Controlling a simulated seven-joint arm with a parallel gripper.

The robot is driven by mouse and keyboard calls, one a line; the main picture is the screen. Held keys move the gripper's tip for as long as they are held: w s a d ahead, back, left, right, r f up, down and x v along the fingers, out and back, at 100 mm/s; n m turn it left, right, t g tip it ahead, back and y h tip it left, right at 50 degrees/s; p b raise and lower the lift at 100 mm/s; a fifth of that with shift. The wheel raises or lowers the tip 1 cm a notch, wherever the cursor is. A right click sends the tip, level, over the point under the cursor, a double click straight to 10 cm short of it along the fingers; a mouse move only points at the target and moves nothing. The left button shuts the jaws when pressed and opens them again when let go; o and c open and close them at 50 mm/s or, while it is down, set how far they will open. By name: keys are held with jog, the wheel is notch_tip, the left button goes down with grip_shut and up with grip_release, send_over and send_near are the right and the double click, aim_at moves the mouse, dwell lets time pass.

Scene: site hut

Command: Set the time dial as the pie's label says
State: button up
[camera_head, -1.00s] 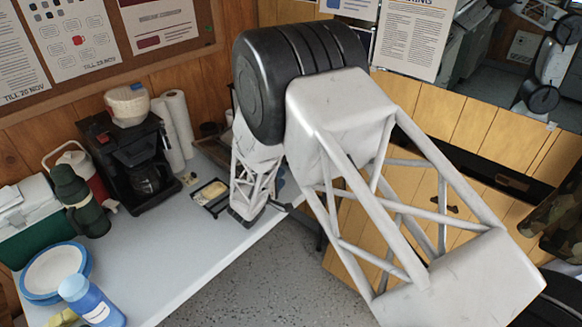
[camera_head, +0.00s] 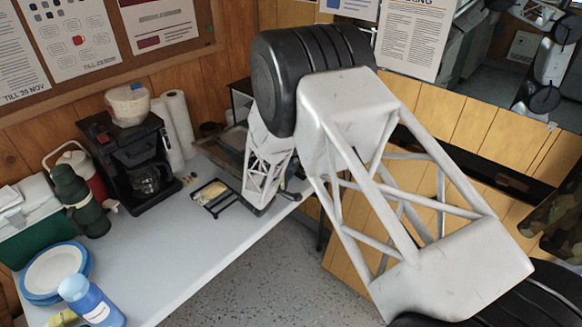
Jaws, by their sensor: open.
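I cannot make out a time dial or a readable pie label. A pale yellowish item (camera_head: 209,190), possibly the pie, lies by a small black wire rack (camera_head: 222,207) on the table; any writing on it is too small to read. A dark box-like appliance (camera_head: 240,96) stands at the table's back, mostly hidden behind my arm; no dial shows on the part in sight. My gripper (camera_head: 288,194) is at the low end of my arm, over the table's right edge, right of the rack. It is mostly hidden by the wrist, with only a dark part showing, and appears open.
A black coffee maker (camera_head: 130,160), paper towel rolls (camera_head: 176,125), a green flask (camera_head: 78,198), a red jug (camera_head: 82,165) and a cooler (camera_head: 30,225) line the back left. Plates (camera_head: 55,270) and a blue bottle (camera_head: 90,300) stand in front. The table's middle (camera_head: 165,250) is clear.

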jog(key=shift+x, duration=1.15)
jog(key=c, duration=0.6)
jog(key=shift+c, duration=0.2)
jog(key=shift+m, duration=1.5)
